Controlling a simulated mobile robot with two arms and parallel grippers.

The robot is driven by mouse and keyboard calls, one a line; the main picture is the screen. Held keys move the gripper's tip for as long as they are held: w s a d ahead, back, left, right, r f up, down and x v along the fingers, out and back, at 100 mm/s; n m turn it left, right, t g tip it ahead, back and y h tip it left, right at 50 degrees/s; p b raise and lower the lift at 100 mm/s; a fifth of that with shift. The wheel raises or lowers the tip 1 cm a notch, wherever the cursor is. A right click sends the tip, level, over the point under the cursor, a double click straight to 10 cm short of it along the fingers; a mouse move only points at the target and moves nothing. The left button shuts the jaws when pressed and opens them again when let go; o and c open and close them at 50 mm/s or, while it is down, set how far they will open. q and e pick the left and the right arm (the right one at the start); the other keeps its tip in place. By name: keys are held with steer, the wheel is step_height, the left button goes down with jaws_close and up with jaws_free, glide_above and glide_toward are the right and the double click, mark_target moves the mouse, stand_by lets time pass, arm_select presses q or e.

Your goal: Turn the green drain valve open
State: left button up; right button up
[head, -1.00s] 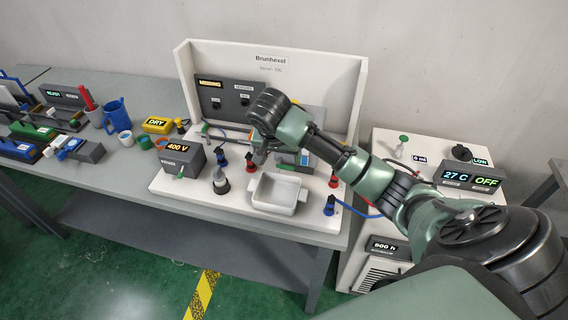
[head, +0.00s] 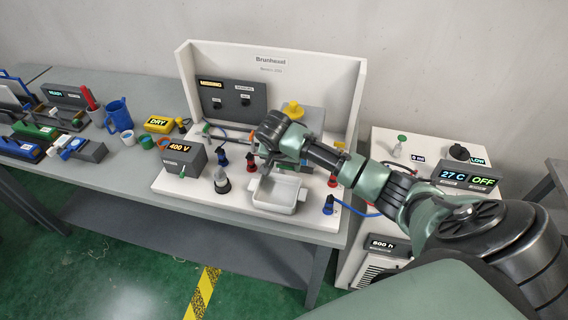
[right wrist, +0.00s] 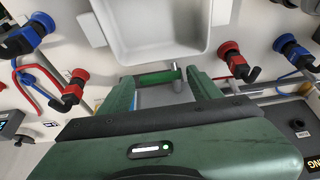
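The green drain valve shows in the right wrist view as a green bar handle (right wrist: 157,78) beside a short metal stem, below the white basin. My right gripper (right wrist: 161,80) is open, and its two fingers stand apart on either side of the handle. I cannot tell whether either finger touches it. In the head view my right gripper (head: 264,166) is over the machine deck behind the white basin (head: 275,206), with its wrist covering much of that area. The valve is hidden there. My left gripper is not in view.
Blue valves (right wrist: 32,31) and red valves (right wrist: 232,57) stand on both sides of the basin, with hoses. In the head view a 400 V box (head: 184,158) stands left of the basin. A cart with a display (head: 468,180) stands at the right.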

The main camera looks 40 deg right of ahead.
steer(key=c, duration=0.9)
steer(key=shift+c, duration=0.2)
steer(key=g+h, duration=0.1)
steer(key=w+a+g+h, duration=0.1)
steer(key=shift+r+n+g+h, duration=0.3)
steer(key=shift+w+a+g+h+b, duration=0.1)
steer(key=shift+w+g+h+b, duration=0.1)
steer(key=shift+g+h+b, duration=0.35)
steer(key=shift+w+n+g+h, duration=0.1)
steer(key=shift+n+g+h, duration=0.25)
steer(key=shift+g, duration=0.1)
steer(key=shift+r+b, duration=0.1)
steer(key=shift+b, duration=0.2)
steer(key=o, duration=1.4)
